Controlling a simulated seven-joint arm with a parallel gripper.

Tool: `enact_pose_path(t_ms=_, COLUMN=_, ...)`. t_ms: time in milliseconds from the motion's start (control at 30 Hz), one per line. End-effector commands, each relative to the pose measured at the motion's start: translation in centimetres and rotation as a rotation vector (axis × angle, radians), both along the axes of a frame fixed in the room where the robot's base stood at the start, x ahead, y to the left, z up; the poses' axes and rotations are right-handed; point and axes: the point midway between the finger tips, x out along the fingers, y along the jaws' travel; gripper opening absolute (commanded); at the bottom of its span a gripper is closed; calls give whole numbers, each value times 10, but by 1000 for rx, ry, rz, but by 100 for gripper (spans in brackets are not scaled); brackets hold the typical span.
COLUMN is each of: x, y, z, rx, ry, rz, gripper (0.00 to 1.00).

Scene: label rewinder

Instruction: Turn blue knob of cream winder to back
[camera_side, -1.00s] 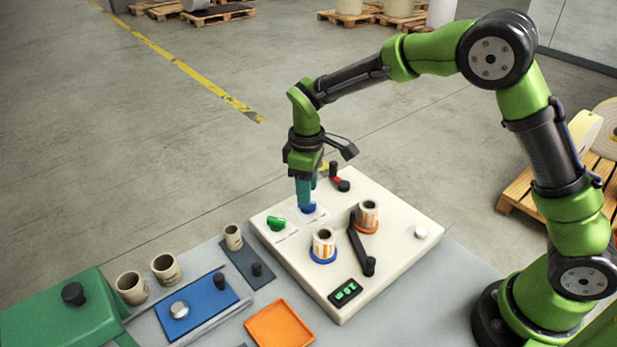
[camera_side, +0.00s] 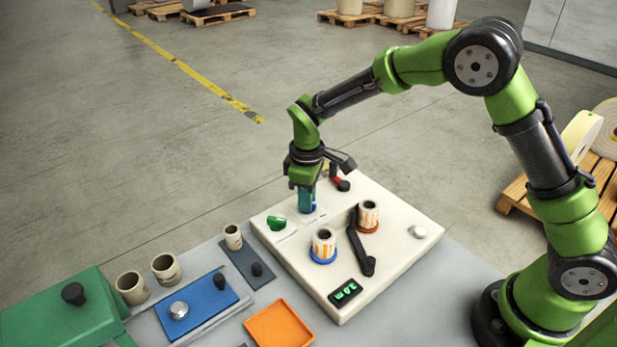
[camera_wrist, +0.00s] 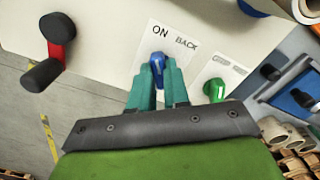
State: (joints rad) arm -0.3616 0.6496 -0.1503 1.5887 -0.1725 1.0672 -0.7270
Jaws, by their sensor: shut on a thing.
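The cream winder (camera_side: 392,262) stands on the grey table in the side view. Its blue knob (camera_wrist: 157,62) sits between my fingertips in the wrist view, beside a white label reading ON and BACK. The knob's tip lies near the ON word, to the left of BACK. My gripper (camera_wrist: 158,78) is shut on the blue knob, one teal finger on each side. In the side view my gripper (camera_side: 307,207) hides most of the knob, and I cannot tell its pointing there.
A green knob (camera_side: 276,222) is close beside my gripper. A red crank with black grips (camera_wrist: 61,50) is on the other side. Two reels (camera_side: 324,244), a black lever (camera_side: 360,245) and a display (camera_side: 345,292) are on the winder. An orange tray (camera_side: 279,325) lies in front.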

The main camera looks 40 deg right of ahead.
Motion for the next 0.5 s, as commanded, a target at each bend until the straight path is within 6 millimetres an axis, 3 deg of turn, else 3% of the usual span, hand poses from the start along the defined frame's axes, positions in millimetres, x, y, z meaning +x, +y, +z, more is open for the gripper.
enact_pose_path(t_ms=267, x=0, y=0, z=1, rx=1, ry=-1, rz=-43, gripper=0)
enact_pose_path(t_ms=500, x=0, y=0, z=1, rx=1, ry=-1, rz=-185, gripper=0)
